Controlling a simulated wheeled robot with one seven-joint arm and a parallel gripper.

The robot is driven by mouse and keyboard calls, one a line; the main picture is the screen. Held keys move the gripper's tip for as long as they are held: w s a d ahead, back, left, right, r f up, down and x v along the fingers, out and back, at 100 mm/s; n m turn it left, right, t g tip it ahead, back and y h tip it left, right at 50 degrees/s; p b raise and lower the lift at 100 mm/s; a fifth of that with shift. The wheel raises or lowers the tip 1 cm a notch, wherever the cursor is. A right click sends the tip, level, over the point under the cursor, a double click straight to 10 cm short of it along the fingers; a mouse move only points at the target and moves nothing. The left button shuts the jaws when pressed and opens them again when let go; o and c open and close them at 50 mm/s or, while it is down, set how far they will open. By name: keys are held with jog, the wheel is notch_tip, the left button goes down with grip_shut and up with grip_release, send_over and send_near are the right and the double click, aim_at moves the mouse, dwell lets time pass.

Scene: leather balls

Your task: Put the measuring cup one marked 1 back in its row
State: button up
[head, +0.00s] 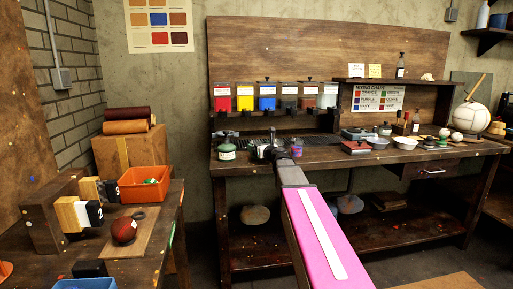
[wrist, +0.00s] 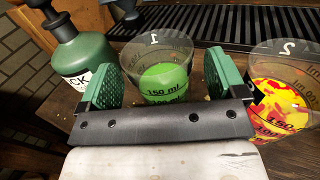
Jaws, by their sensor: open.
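The measuring cup marked 1 (wrist: 158,66) is a clear cup with green liquid, upright on the worktop. It stands between the two green finger pads of my gripper (wrist: 160,84). The gripper is open, with a visible gap on each side of the cup. In the head view my gripper (head: 270,151) is at the workbench's front left part, small and dark, so the cup cannot be made out clearly there. The measuring cup marked 2 (wrist: 283,95), with red and yellow contents, stands to the right of the right finger.
A green bottle (wrist: 82,50) stands close to the left finger; it also shows in the head view (head: 227,149). A dark slotted grate (wrist: 230,22) lies behind the cups. Colored dispensers (head: 267,97) line the back of the workbench (head: 330,155). Bowls and a scale stand further right.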

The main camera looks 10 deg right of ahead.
jog(key=v, duration=1)
